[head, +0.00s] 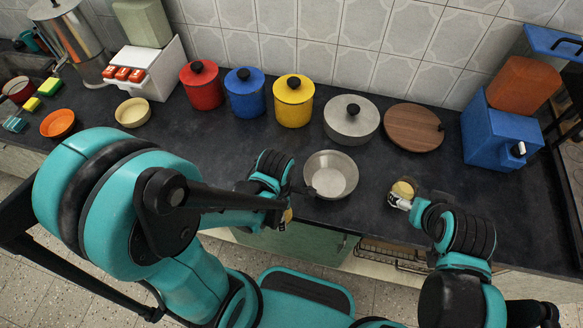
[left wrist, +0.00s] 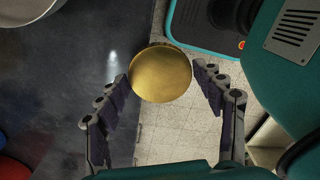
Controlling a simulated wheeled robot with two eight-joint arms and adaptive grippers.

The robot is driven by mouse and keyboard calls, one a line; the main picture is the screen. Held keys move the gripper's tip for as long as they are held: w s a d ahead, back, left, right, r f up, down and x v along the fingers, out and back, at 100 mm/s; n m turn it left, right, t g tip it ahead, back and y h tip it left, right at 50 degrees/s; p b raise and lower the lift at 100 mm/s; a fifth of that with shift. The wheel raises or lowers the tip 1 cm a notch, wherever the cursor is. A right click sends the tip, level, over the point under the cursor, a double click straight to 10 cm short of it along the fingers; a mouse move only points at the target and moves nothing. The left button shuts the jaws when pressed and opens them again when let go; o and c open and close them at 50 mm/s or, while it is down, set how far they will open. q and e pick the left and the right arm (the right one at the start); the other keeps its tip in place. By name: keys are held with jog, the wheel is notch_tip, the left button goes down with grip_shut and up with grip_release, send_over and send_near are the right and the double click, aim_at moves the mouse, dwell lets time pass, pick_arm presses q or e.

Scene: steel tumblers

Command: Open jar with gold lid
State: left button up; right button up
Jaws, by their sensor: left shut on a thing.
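A round gold lid (left wrist: 160,73) shows between the fingers of my left gripper (left wrist: 164,80) in the left wrist view. The gripper is shut on it. In the head view my left gripper (head: 286,200) is at the counter's front edge, left of the steel bowl, with a small gold patch below it. My right gripper (head: 400,203) is right of the bowl, at a small tan-yellow round thing (head: 404,188) that may be the jar. Whether its fingers are closed on it is too small to tell.
A steel bowl (head: 330,174) stands between my grippers. Behind are red (head: 202,88), blue (head: 245,96) and yellow (head: 293,104) canisters, a lidded steel pot (head: 352,121) and a wooden lid (head: 414,128). A blue box (head: 497,133) is at the right.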

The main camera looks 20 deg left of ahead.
pick_arm(q)
jog(key=w, duration=0.4)
jog(key=w+b, duration=0.1)
jog(key=w, duration=0.4)
jog(key=w+b, duration=0.1)
jog(key=w, duration=0.3)
jog(key=shift+w+a, duration=0.25)
jog(key=shift+a, duration=0.15)
jog(key=f+b, duration=0.1)
jog(key=w+f, duration=0.1)
jog(key=f, duration=0.1)
jog(key=shift+b, duration=0.4)
jog(key=shift+f, duration=0.25)
jog(key=shift+f, duration=0.2)
jog(key=o, duration=1.3)
jog(key=shift+r, duration=0.1)
